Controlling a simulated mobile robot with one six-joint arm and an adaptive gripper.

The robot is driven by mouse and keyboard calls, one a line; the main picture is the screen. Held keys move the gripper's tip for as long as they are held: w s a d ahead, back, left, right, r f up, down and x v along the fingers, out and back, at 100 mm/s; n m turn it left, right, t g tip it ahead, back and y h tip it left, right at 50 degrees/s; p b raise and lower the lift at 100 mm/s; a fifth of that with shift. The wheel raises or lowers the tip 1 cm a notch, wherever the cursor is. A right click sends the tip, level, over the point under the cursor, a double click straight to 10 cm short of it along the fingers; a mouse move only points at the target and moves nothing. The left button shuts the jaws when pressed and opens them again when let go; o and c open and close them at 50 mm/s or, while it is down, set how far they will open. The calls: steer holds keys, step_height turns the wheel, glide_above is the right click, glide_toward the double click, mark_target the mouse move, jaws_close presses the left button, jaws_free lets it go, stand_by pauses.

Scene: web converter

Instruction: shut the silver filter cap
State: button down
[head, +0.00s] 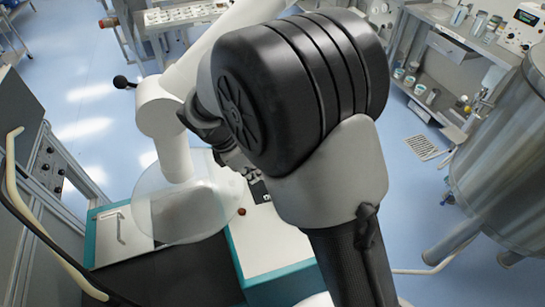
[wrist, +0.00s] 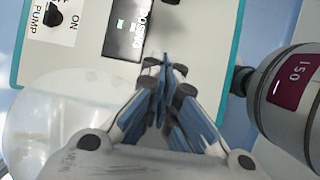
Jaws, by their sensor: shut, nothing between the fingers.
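My gripper (wrist: 162,72) is shut and empty, its blue-padded fingers together over the white top of a teal-edged machine. In the head view my arm hides most of it. I cannot surely pick out a silver filter cap. A grey metallic cylinder (wrist: 262,82) with a dark red label reaching "ISO" stands right of the fingers, apart from them. A pale translucent round cover (head: 160,210) lies left of my arm, and it also shows in the wrist view (wrist: 40,118). I cannot tell whether either is the cap or has it.
The machine's white top (head: 265,240) carries a black display (wrist: 126,28) just beyond the fingers and a black PUMP knob (wrist: 52,14). A large steel tank (head: 505,150) stands at the right. Benches line the back. Blue floor (head: 415,205) is open between.

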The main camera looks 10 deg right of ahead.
steer(key=w+d+f+b, duration=0.2)
steer(key=d+f, duration=0.5)
steer(key=f, duration=0.1)
steer(key=shift+d+f+b, duration=0.2)
steer(key=shift+f+b, duration=0.1)
steer(key=shift+f, duration=0.05)
steer(key=shift+r+p, duration=0.15)
steer(key=shift+p, duration=0.15)
steer(key=shift+d+r+y+p, duration=0.15)
steer(key=shift+d+y+p, duration=0.2)
steer(key=shift+p, duration=0.35)
